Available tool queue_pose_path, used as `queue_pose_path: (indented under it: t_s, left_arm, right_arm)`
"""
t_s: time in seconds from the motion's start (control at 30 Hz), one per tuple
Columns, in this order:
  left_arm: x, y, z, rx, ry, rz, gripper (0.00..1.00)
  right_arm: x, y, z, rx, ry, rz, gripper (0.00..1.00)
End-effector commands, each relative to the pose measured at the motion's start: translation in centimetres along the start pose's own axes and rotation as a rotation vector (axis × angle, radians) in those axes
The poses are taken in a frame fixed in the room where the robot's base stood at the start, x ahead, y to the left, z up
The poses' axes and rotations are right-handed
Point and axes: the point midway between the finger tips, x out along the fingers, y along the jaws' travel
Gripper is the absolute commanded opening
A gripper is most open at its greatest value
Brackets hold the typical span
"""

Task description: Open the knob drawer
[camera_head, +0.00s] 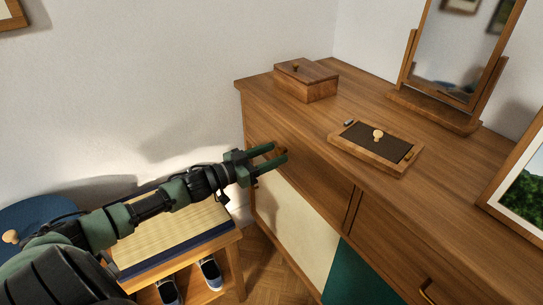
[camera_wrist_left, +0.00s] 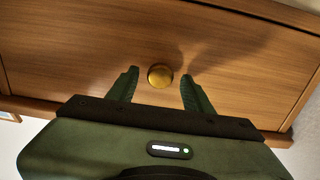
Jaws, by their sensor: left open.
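The knob drawer (camera_head: 318,180) is the upper left wooden drawer front of the dresser, and it looks shut. My left gripper (camera_head: 283,153) is at this front, with its fingers pointing at it. In the left wrist view the round brass knob (camera_wrist_left: 160,76) lies between the two open fingertips of the left gripper (camera_wrist_left: 158,84), with a gap on each side. In the head view the knob is mostly hidden by the fingers. My right gripper is not in view.
On the dresser top (camera_head: 345,92) are a wooden box (camera_head: 308,88), a framed tray (camera_head: 365,158) with a small knob-like object, and a mirror (camera_head: 455,60). A slatted bench (camera_head: 180,235) with shoes stands below my left arm. A second drawer (camera_head: 395,235) is at right.

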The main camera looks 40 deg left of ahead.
Motion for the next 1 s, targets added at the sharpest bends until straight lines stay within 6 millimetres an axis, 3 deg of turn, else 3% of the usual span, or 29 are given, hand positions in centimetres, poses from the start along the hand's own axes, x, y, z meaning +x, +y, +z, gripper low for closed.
queue_pose_path:
  t_s: [0.17,0.3,0.37,1.0]
  left_arm:
    - [-0.01,0.01,0.02,0.0,0.0,0.0,0.51]
    - [-0.02,0.01,0.02,0.0,0.0,0.0,0.12]
    - [-0.02,0.01,0.01,0.0,0.0,0.0,0.0]
    - [-0.03,0.01,0.01,0.0,0.0,0.0,0.0]
  right_arm:
    - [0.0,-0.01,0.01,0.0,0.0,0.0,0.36]
    - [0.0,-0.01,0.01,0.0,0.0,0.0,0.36]
    - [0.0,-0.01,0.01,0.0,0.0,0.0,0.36]
    - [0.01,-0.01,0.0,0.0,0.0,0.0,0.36]
